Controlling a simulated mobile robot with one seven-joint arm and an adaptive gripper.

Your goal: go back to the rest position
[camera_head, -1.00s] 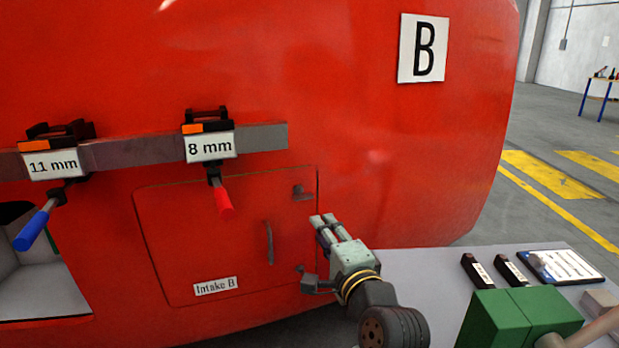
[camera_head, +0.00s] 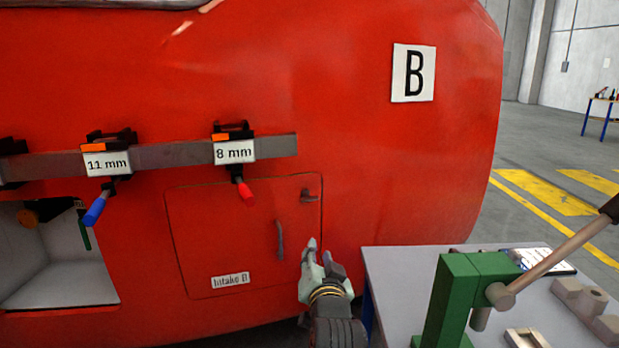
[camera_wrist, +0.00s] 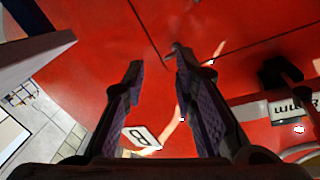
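My gripper (camera_head: 322,250) is in front of the red nosecone (camera_head: 370,200), just right of the closed Intake B hatch (camera_head: 215,240) and its handle (camera_head: 280,240). In the wrist view my gripper (camera_wrist: 160,65) has its two fingers apart with nothing between them. The red shell fills most of the background there. I cannot tell from the head view how far the fingers are from the shell.
A grey workbench (camera_head: 395,270) with a green press (camera_head: 455,290) and its long lever stands at the right. Tool holders labelled 11 mm (camera_head: 106,163) and 8 mm (camera_head: 234,151) sit on a rail. An open compartment (camera_head: 60,285) is at lower left.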

